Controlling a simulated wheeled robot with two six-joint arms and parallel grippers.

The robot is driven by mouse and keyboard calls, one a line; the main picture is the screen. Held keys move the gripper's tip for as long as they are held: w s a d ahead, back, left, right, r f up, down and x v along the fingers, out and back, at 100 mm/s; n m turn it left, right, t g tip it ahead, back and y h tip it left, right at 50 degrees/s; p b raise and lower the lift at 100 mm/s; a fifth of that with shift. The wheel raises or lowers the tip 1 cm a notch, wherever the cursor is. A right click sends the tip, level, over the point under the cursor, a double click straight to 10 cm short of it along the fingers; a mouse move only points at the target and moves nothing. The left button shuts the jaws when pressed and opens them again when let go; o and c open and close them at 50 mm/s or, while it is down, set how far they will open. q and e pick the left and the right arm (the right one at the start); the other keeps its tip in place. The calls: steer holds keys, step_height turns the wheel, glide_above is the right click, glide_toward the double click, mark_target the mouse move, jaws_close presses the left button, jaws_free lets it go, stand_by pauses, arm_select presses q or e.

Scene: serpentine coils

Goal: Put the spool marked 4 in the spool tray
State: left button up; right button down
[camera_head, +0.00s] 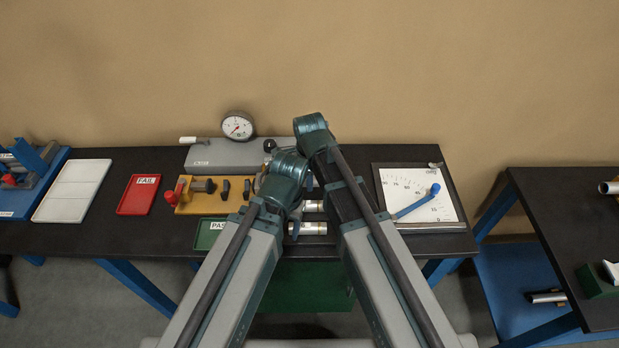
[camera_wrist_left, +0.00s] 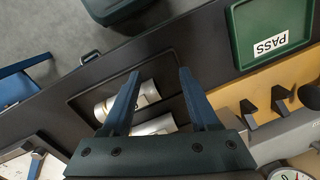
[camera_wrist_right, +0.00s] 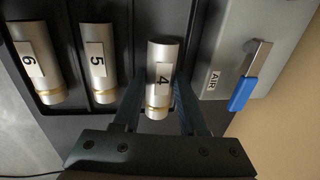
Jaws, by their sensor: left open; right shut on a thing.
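The spool marked 4 (camera_wrist_right: 160,62) is a silver cylinder with a white label and a gold band. My right gripper (camera_wrist_right: 158,88) is shut on it. I cannot tell whether the spool rests in the dark spool tray (camera_wrist_right: 112,28) or is held just above it. Spools marked 5 (camera_wrist_right: 97,75) and 6 (camera_wrist_right: 37,80) lie beside it in the tray. My left gripper (camera_wrist_left: 160,72) is open and empty, above silver spools (camera_wrist_left: 122,98). In the head view two spools (camera_head: 313,228) show between my arms; both grippers are mostly hidden there.
A grey block marked AIR (camera_wrist_right: 222,55), with a blue handle (camera_wrist_right: 243,92), stands close right of spool 4. A green PASS tray (camera_head: 205,238), red FAIL tray (camera_head: 137,207), dial gauge (camera_head: 237,126) and white scale plate (camera_head: 410,185) stand around. My two arms are close together.

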arm_select(q)
steer(key=shift+f+b, duration=0.3)
steer(key=shift+f, duration=0.1)
arm_select(e)
steer(key=shift+f, duration=0.4)
arm_select(q)
steer(key=shift+f+b, duration=0.3)
arm_select(e)
steer(key=shift+f, duration=0.3)
arm_select(q)
steer(key=shift+f, duration=0.1)
arm_select(e)
steer(key=shift+f, duration=0.1)
